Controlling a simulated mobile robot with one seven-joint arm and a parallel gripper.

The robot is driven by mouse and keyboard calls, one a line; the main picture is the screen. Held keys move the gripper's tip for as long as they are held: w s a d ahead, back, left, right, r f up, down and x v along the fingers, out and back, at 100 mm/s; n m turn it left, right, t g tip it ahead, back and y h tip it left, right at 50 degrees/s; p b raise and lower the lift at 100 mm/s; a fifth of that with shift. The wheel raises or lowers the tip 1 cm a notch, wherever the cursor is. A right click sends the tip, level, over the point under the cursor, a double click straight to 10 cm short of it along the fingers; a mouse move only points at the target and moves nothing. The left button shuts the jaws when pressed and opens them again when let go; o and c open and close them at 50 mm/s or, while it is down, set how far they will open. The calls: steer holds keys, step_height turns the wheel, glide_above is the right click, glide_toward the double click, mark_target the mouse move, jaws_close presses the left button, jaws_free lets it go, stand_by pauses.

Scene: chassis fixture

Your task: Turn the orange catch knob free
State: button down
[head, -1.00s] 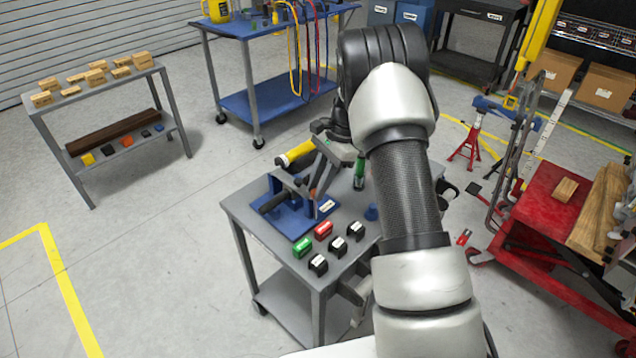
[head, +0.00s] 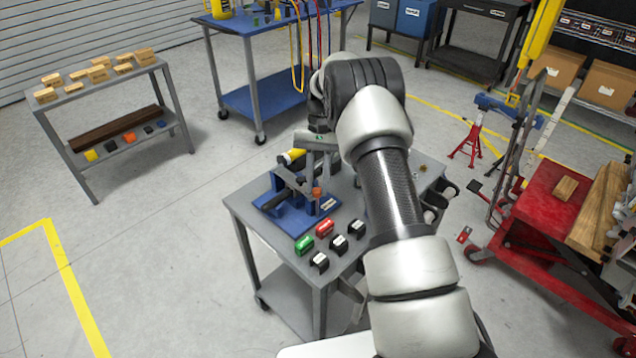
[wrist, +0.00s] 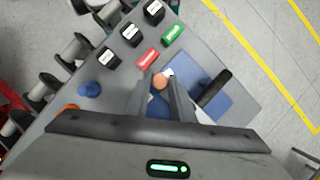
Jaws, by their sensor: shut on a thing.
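The orange catch knob (head: 317,192) stands on the blue fixture (head: 300,216) on the grey cart. In the wrist view the knob (wrist: 160,81) shows as a round orange top between my two finger ends. My gripper (wrist: 162,86) is shut on the knob; in the head view my gripper (head: 319,178) reaches down to it from above. The fixture's blue plate (wrist: 222,106) and a black bar (wrist: 214,89) lie to the right of the fingers in the wrist view. The knob's lower part is hidden by the fingers.
Red (head: 324,228), green (head: 304,244) and black labelled blocks (head: 338,243) stand in front of the fixture. A blue knob-like piece (wrist: 89,89) sits on the cart top. Black-ended rollers (wrist: 73,47) line one cart edge. Open floor lies left of the cart.

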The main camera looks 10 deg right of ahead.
steer(key=shift+n+h, duration=0.3)
steer(key=shift+n, duration=0.5)
steer(key=c, duration=1.5)
jaws_free()
steer(key=shift+c, duration=0.2)
steer(key=shift+w+r, duration=0.1)
steer(key=a+p+v, duration=0.1)
steer(key=v, duration=1)
steer(key=shift+d+r, duration=0.4)
steer(key=shift+w, duration=0.15)
